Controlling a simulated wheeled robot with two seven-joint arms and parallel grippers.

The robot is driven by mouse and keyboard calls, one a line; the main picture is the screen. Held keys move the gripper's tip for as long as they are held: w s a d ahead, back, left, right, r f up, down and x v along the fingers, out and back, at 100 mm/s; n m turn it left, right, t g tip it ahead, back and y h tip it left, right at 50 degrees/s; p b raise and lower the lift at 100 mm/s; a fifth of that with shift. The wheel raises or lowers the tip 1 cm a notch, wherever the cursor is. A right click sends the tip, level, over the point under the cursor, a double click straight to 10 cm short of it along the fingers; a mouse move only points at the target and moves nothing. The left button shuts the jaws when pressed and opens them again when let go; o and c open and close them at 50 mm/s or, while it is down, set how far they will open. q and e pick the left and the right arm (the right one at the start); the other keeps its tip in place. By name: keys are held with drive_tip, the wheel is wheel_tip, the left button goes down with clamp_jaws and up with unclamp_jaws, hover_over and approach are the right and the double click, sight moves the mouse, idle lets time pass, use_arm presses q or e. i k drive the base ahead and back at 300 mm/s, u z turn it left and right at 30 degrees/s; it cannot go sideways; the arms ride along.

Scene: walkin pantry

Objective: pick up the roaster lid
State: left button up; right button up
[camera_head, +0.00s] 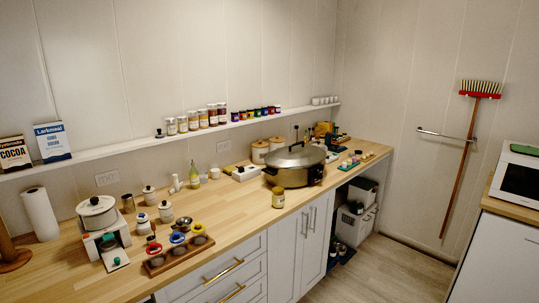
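The roaster lid (293,158) is a domed, brownish metallic lid with a dark knob on top. The lid appears closed on the roaster. Neither of my grippers shows in the head view.
A wall shelf (205,131) with jars and boxes runs above the counter (225,205). Floor (375,270) is clear at right.

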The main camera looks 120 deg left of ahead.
sight(298, 154)
drive_tip(key=u, duration=3.85)
